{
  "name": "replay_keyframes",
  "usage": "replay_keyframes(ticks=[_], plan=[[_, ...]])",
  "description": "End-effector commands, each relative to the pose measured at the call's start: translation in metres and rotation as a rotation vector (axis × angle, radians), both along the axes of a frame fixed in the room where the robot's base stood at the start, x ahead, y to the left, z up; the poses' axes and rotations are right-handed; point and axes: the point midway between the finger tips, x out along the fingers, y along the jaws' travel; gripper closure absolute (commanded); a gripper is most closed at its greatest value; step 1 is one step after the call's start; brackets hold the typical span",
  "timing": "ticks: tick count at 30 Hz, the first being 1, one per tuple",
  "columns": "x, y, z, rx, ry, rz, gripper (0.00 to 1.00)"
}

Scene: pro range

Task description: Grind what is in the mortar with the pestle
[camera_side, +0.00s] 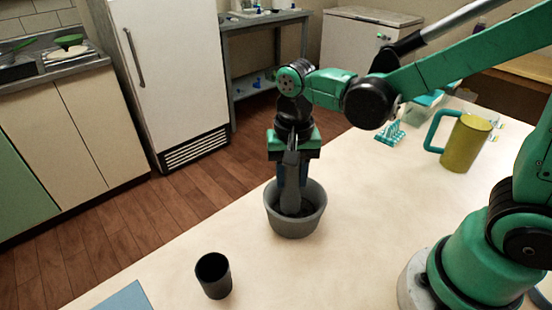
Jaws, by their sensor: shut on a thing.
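The mortar (296,222) is a grey bowl standing upright on the pale table. The grey pestle (292,190) stands roughly upright with its lower end inside the bowl. My gripper (291,165) is above the mortar, pointing down, and is shut on the upper part of the pestle. The inside of the mortar looks dark; what lies in it, and whether the pestle touches the bottom, I cannot tell.
A black cup (213,277) stands at the front left of the table (345,255). A blue flat thing (125,297) lies at the near left edge. A yellow jug (466,143) with a teal handle and a teal rack-like thing (390,133) are at the back right.

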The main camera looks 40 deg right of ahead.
Motion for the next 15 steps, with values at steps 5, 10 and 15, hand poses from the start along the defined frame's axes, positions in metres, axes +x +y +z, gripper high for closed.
replay_keyframes(ticks=[5,10,15], plan=[[-0.005,0.005,0.000,0.003,-0.002,0.002,1.00],[-0.014,0.011,0.000,0.003,-0.001,0.002,1.00],[-0.015,0.011,0.000,0.003,-0.001,0.000,1.00]])
